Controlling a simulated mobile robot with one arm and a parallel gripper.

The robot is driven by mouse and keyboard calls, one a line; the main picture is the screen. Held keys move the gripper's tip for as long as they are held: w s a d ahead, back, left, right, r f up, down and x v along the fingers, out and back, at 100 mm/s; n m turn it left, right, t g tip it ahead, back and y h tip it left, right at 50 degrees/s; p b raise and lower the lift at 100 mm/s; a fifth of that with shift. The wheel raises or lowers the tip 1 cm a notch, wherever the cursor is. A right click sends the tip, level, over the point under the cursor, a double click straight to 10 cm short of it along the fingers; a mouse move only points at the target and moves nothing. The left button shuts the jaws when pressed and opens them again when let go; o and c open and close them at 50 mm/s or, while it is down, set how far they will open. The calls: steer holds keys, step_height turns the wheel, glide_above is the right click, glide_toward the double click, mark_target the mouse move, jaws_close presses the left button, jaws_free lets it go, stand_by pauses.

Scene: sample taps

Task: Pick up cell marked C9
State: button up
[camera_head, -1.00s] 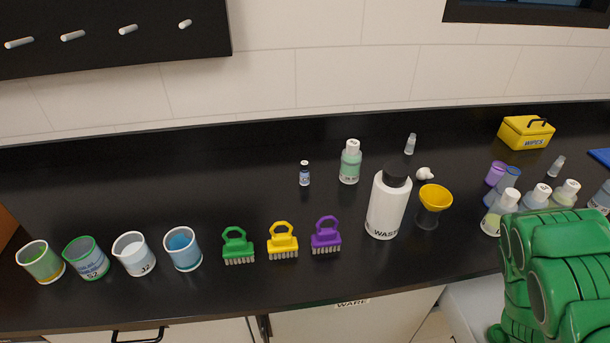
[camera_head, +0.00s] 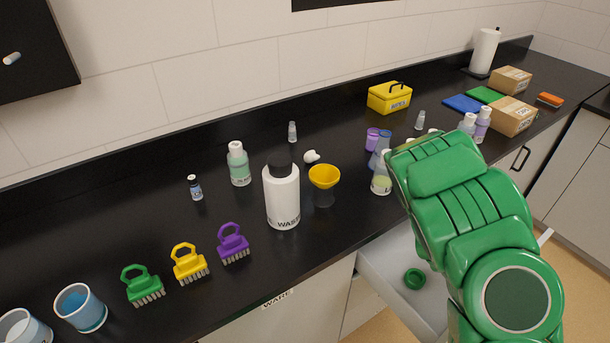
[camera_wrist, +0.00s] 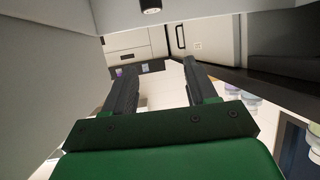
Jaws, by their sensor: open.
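I cannot make out a mark C9 on anything in view. Small clear capped vials stand on the black counter, one (camera_head: 292,131) behind the white waste bottle and one (camera_head: 420,119) right of the yellow box; their marks are too small to read. In the head view my green arm covers the right front of the counter, and the fingers are hidden.
The white waste bottle (camera_head: 282,197), yellow funnel (camera_head: 324,177) and green-liquid bottle (camera_head: 239,165) stand mid-counter. Brushes and cups line the front left. An open drawer (camera_head: 400,275) juts out below, with a green ring (camera_head: 414,278) in it. Boxes (camera_head: 513,116) stand far right.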

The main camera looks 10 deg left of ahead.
step_height(320, 180, up, 36)
steer(key=w+a+n+t+y, duration=0.1)
steer(key=w+a+n+y, duration=0.15)
steer(key=a, duration=0.75)
steer(key=w+a+n+t+y, duration=0.15)
steer(key=w+a, duration=0.25)
steer(key=a, duration=0.6)
steer(key=n+g+y, duration=0.3)
steer(key=n+y, duration=0.8)
steer(key=y, duration=0.2)
glide_above(193, 180)
steer(key=s+d, duration=0.3)
steer(key=s, duration=0.2)
step_height(193, 180, down, 19)
steer(key=shift+w+d+x, duration=0.15)
steer(key=shift+x, duration=1.3)
steer(key=shift+w+d+x, duration=0.15)
steer(key=shift+w+x, duration=0.05)
steer(key=shift+x, duration=2.05)
steer(key=shift+a+r, duration=0.1)
